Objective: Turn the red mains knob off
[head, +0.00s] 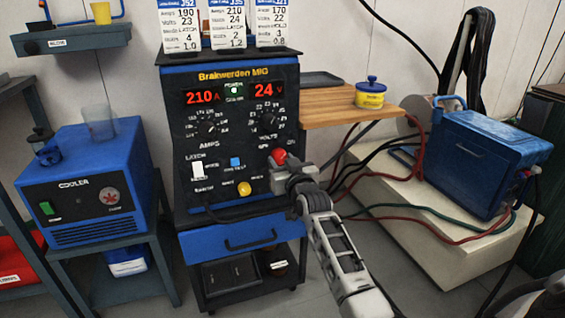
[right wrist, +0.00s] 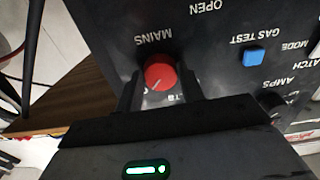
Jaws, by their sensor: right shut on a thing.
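The red mains knob (head: 278,156) is on the lower right of the black welder panel (head: 232,135), under the volts dial. It also shows in the right wrist view (right wrist: 160,76), beside the upside-down word MAINS, with a pale pointer line. The marks around it are partly hidden. My right gripper (head: 287,166) is at the panel, its fingers on both sides of the knob and shut on it. The fingers also show in the right wrist view (right wrist: 160,88). The displays read 210 A and 24 V, and the green power light (head: 234,90) is lit. My left gripper is not in view.
A yellow button (head: 244,188), a blue gas test button (head: 236,163) and a white switch (head: 198,170) are left of the knob. A wooden shelf (head: 330,108) with a yellow tub (head: 371,96) juts out right. A blue cooler (head: 85,180) stands left.

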